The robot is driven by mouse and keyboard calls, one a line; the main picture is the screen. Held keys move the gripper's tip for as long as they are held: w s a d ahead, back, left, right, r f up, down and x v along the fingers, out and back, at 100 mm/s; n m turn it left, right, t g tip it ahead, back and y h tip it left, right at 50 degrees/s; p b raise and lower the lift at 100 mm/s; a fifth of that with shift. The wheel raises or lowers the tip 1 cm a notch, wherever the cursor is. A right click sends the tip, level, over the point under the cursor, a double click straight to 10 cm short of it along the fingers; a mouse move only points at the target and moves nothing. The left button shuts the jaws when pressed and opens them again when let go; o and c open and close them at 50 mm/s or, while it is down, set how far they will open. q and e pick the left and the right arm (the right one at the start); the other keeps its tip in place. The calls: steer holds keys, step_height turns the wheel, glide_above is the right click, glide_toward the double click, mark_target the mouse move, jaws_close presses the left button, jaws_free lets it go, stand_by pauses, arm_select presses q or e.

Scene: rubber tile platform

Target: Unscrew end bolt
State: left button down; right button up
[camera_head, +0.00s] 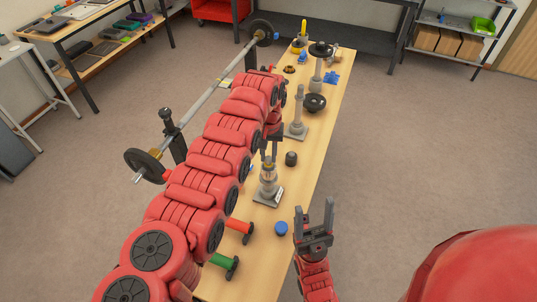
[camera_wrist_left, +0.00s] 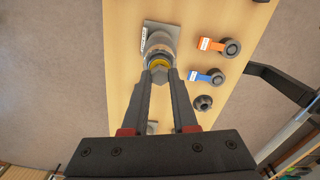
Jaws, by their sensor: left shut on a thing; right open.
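A grey stand (camera_head: 268,193) with a square base and a pale cylindrical body stands upright on the wooden table. The end bolt (camera_wrist_left: 160,71), a grey head with a yellow collar, is at the stand's top. My left gripper (camera_head: 270,154) comes down over this stand from above. In the left wrist view my left gripper's fingers (camera_wrist_left: 161,80) are closed on the bolt head, which still sits at the stand's top. How far the thread is engaged is hidden. My right gripper (camera_head: 314,222) is open and empty, pointing up beside the table's right edge.
A barbell (camera_head: 208,94) lies along the table's left side, behind my left arm. More posts (camera_head: 297,127) stand farther back. Floor right is clear.

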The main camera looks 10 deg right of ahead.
arm_select(q)
steer(key=shift+r, duration=0.1)
steer(key=shift+r, duration=1.45)
